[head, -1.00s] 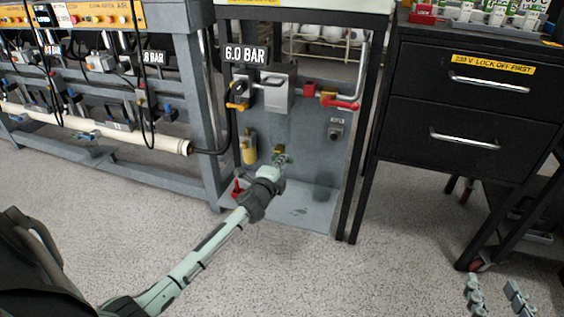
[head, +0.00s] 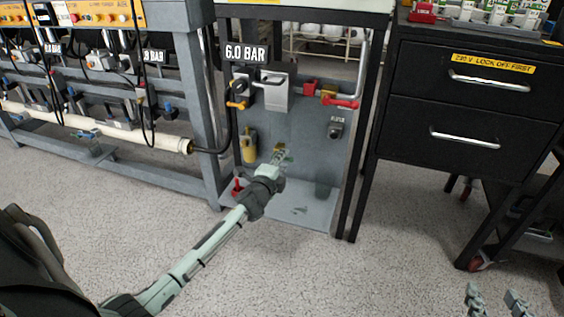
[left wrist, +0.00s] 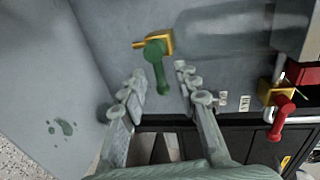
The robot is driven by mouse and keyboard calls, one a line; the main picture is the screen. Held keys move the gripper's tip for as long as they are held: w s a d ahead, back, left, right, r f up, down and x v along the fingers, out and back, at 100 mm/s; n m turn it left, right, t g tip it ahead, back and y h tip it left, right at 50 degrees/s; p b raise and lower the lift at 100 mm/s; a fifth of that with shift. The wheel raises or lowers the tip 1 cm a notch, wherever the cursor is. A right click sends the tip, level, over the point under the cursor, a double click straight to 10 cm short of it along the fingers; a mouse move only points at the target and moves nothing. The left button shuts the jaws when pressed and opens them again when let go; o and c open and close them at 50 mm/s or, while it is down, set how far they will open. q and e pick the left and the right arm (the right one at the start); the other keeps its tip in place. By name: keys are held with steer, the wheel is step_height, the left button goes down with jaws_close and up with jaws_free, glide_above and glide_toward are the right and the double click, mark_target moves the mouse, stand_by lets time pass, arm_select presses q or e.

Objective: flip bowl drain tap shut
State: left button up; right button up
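The bowl drain tap (left wrist: 160,42) is a small brass body with a green lever, low on the grey back panel. In the left wrist view its green lever (left wrist: 157,68) reaches down, its end between my left gripper's fingertips (left wrist: 160,84). The fingers are apart, with space on both sides of the lever and no clear contact. In the head view my left gripper (head: 282,157) covers most of the tap. The clear bowl (left wrist: 220,32) is beside the tap in the wrist view. My right gripper (head: 496,297) is partly in view at the bottom right, fingers apart and empty.
A red lever (head: 345,103) on a brass valve is at the upper right of the panel. A yellow-brown bottle-shaped part (head: 249,148) is left of the tap, and a red part (head: 238,188) is lower. A tray (head: 318,212) lies below. A black drawer cabinet (head: 470,110) stands right.

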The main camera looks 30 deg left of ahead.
arm_select(q)
steer(key=v, duration=1.2)
arm_select(e)
steer(key=shift+f, duration=0.1)
